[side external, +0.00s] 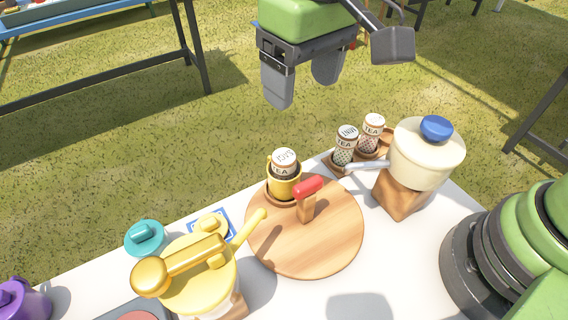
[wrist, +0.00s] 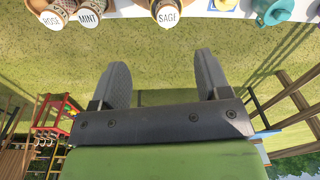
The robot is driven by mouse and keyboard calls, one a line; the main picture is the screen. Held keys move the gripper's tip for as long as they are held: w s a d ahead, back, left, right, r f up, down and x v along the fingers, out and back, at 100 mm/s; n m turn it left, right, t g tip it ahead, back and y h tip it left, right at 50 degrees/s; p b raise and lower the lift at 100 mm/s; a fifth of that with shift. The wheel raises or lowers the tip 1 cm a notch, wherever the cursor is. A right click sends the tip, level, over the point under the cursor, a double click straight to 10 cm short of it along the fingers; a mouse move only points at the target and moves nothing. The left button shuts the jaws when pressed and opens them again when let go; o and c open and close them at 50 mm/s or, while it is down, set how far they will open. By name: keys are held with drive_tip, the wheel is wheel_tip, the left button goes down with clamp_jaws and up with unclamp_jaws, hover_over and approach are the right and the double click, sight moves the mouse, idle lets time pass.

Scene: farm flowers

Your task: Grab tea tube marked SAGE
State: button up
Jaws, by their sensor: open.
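The tea tube marked SAGE (side external: 284,160) stands upright in a yellow cup (side external: 284,183) on a small wooden coaster at the edge of the round board. Its white SAGE lid (wrist: 168,16) shows at the top middle of the wrist view. Two other tea tubes stand to the right: MINT (side external: 346,145) and another (side external: 372,132), whose lid reads ROSE in the wrist view (wrist: 52,18). My gripper (side external: 304,92) is open and empty, high above and behind the tubes. In the wrist view its fingers (wrist: 168,75) are apart with only grass between them.
A round wooden board (side external: 330,245) with a red-topped wooden piece (side external: 308,188) lies on the white table. A cream pot with blue knob (side external: 425,155) stands right. The air around my gripper is clear.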

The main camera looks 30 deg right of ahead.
wheel_tip(320, 180, down, 3)
drive_tip(key=a, duration=0.2)
hover_over(285, 156)
drive_tip(key=shift+n+g+h, duration=0.3)
drive_tip(key=shift+n, duration=0.1)
drive_tip(key=f, duration=0.4)
drive_tip(key=shift+s+a+f, duration=0.15)
drive_tip(key=shift+s+a, duration=0.05)
drive_tip(key=shift+s, duration=0.15)
drive_tip(key=f, duration=0.5)
drive_tip(key=shift+w+d+f, duration=0.15)
drive_tip(key=shift+w+f, duration=0.2)
drive_tip(key=shift+c, duration=0.3)
